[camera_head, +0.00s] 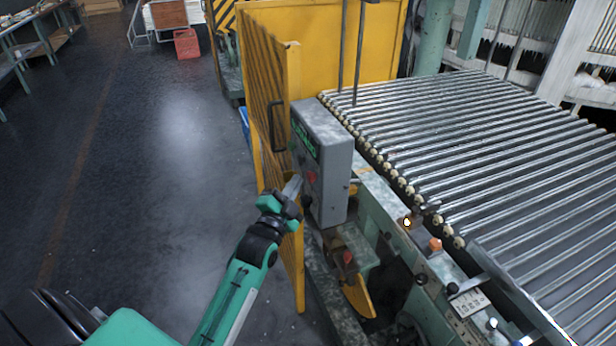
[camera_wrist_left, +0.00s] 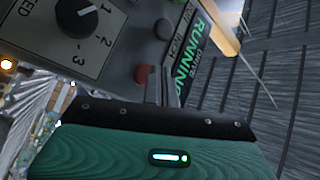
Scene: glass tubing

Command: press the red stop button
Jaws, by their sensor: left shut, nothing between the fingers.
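The red stop button (camera_head: 311,177) is on the left-facing side of a grey control box (camera_head: 337,166) beside the roller conveyor. In the left wrist view the red button (camera_wrist_left: 141,75) shows just left of my fingertips, partly hidden by the gripper. My left gripper (camera_head: 293,187) is shut and empty, its tips close to the button; I cannot tell whether they touch it. The shut fingers also show in the left wrist view (camera_wrist_left: 164,84). My right gripper is not in view.
A yellow mesh guard panel (camera_head: 266,110) stands left of the box, with a handle near it. The roller conveyor (camera_head: 480,150) fills the right. In the wrist view a speed dial (camera_wrist_left: 84,14) and a dark button (camera_wrist_left: 163,29) sit near the red one. The left floor is open.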

